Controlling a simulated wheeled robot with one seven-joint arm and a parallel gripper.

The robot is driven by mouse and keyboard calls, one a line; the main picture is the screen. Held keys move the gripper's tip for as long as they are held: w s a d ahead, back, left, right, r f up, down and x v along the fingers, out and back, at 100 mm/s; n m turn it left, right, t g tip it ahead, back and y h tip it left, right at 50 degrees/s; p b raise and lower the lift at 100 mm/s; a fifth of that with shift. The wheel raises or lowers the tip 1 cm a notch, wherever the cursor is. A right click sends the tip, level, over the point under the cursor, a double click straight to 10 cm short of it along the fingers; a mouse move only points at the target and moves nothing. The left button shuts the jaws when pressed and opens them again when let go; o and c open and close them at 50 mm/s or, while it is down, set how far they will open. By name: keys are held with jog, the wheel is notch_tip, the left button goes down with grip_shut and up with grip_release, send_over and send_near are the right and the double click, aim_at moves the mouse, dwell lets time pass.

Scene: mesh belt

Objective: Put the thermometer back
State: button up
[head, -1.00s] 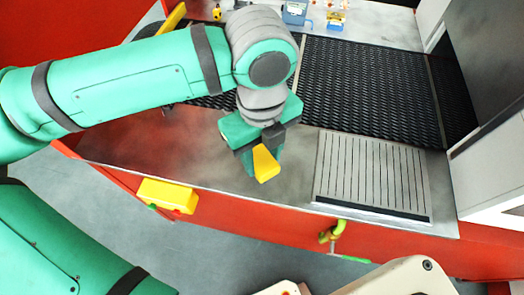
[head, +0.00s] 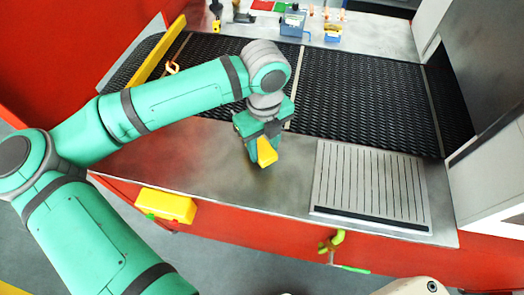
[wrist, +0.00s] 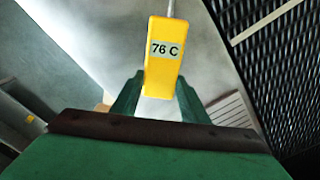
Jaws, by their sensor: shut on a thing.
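The thermometer (head: 267,152) is a yellow, blocky handle. In the wrist view the thermometer (wrist: 165,75) has a label reading "76 C" and a thin pale probe running out beyond its far end. My gripper (wrist: 156,100) is shut on it, with one green finger on each side. In the head view my gripper (head: 259,143) is over the bare metal ledge, left of the slatted panel. I cannot tell the exact height of the thermometer above the ledge.
A yellow box (head: 166,205) is fixed to the red front. A slatted panel (head: 372,185) lies right of my gripper, before the black mesh belt (head: 365,95). A blue-grey device (head: 293,20) and small items stand on the back ledge. A green-yellow valve (head: 332,243) juts from the front.

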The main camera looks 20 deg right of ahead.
jog(key=shift+w+d+f, duration=0.25)
jog(key=shift+w+f, duration=0.2)
jog(key=shift+f, duration=0.25)
jog(key=shift+w+a+f, duration=0.1)
jog(key=shift+f, duration=1.45)
jog(key=shift+f, duration=0.1)
jog(key=o, duration=1.2)
jog(key=shift+c, duration=0.2)
notch_tip(320, 180, up, 12)
jog(key=shift+r, duration=0.15)
jog(key=shift+w, duration=0.15)
